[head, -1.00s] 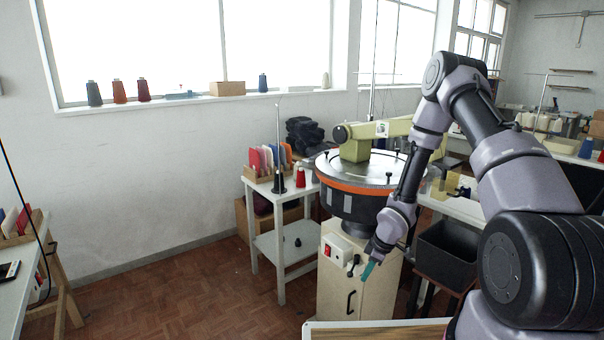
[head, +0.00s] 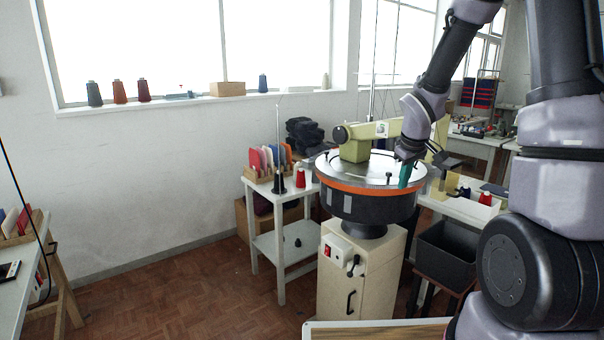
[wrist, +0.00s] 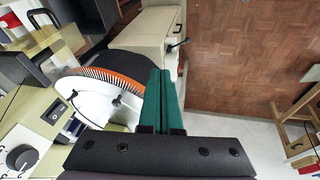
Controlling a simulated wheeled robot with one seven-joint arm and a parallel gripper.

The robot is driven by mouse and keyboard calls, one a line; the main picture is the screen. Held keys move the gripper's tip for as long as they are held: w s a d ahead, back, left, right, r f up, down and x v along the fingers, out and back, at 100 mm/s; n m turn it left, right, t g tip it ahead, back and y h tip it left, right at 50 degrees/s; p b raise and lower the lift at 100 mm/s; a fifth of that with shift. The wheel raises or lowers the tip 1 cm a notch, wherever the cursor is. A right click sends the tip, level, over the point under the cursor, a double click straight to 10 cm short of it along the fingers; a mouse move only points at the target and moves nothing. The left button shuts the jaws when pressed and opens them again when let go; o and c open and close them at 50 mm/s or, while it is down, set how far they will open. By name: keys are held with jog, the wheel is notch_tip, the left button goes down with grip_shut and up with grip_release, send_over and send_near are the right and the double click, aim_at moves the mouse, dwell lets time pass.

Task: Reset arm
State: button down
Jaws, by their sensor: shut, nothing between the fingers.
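My gripper (head: 405,176) hangs over the right part of the round machine in the head view, with its teal fingers pointing down. In the wrist view the two teal fingers (wrist: 162,100) are pressed together, shut with nothing between them. The round machine (head: 345,203) has a metal top plate and an orange rim, and stands on a cream cabinet (head: 338,278). In the wrist view its bristled rim (wrist: 100,76) lies to the left of and behind the fingers. I cannot tell how far the fingertips are above it.
A white side table (head: 285,240) with a red thread cone (head: 300,178) and coloured cards stands left of the machine. A dark bin (head: 445,252) stands to its right. A green machine arm (head: 353,145) rises behind the plate. The floor (head: 200,290) at left is clear.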

jog(key=s+r+m+t, duration=0.1)
jog(key=s+r+m, duration=0.1)
jog(key=s+r, duration=0.35)
jog(key=s+r+m, duration=0.3)
jog(key=r, duration=0.5)
jog(key=s+a+r+m+t+y, duration=0.1)
jog(key=s+a+r+m, duration=0.1)
jog(key=s+r, duration=0.2)
jog(key=s+a+r+m+y, duration=0.1)
jog(key=s+r, duration=0.3)
jog(key=s, duration=0.7)
jog(key=shift+a+r+m+t+y, duration=0.4)
jog(key=shift+a+m, duration=0.05)
jog(key=shift+m, duration=0.35)
